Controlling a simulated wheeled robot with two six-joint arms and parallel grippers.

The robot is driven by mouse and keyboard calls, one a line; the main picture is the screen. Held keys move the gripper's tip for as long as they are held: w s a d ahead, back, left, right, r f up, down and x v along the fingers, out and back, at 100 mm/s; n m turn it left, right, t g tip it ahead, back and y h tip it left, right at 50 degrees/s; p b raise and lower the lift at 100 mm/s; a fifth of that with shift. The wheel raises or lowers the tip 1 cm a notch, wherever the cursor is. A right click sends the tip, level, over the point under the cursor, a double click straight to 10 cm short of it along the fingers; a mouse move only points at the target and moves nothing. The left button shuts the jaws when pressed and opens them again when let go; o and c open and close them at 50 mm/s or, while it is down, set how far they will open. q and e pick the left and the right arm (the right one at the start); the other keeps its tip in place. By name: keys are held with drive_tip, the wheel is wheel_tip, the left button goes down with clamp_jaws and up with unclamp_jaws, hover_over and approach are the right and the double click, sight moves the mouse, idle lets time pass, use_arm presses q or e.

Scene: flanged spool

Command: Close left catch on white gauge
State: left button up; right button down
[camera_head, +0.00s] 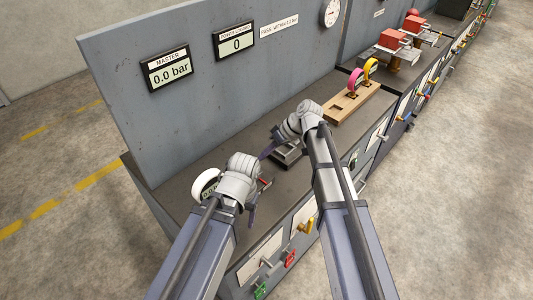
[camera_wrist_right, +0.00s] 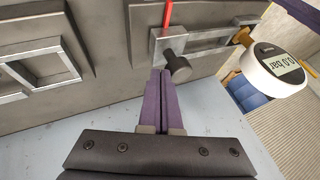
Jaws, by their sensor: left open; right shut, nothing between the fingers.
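The white gauge (camera_head: 205,184) stands on the bench at the left, partly hidden behind my left gripper. It also shows in the right wrist view (camera_wrist_right: 277,69), with a display reading 0.0 bar. Beside it there are a metal bracket, a red bar (camera_wrist_right: 168,13) and a black round-ended part (camera_wrist_right: 177,67); I cannot tell which part is the left catch. My left gripper (camera_head: 259,200) is open beside the gauge, near a small red part. My right gripper (camera_head: 267,151) is shut and empty over the bench. Its fingertips (camera_wrist_right: 160,74) appear close to the black part; contact is unclear.
A metal fixture (camera_head: 287,153) sits under my right wrist. A wooden block (camera_head: 352,103) holds a pink ring (camera_head: 355,79) and a yellow ring (camera_head: 370,68). The upright grey panel (camera_head: 215,100) bounds the bench behind. Coloured handles (camera_head: 305,227) line the bench front.

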drive_tip(key=s+a, duration=0.4)
drive_tip(key=shift+s, duration=0.1)
use_arm(q)
drive_tip(key=shift+d, duration=0.1)
use_arm(e)
drive_tip(key=shift+d, duration=0.1)
use_arm(q)
drive_tip(key=shift+w+r+p, duration=0.1)
drive_tip(key=shift+r+p, duration=0.3)
drive_tip(key=shift+p, duration=0.05)
use_arm(e)
drive_tip(key=shift+d+r, duration=0.1)
drive_tip(key=shift+r, duration=0.3)
use_arm(q)
wheel_tip(320, 180, up, 5)
drive_tip(key=p, duration=0.5)
drive_tip(key=shift+r, duration=0.2)
use_arm(e)
drive_tip(key=v, duration=0.7)
drive_tip(key=shift+w+d, duration=0.2)
drive_tip(key=shift+d, duration=0.05)
drive_tip(key=shift+f, duration=0.1)
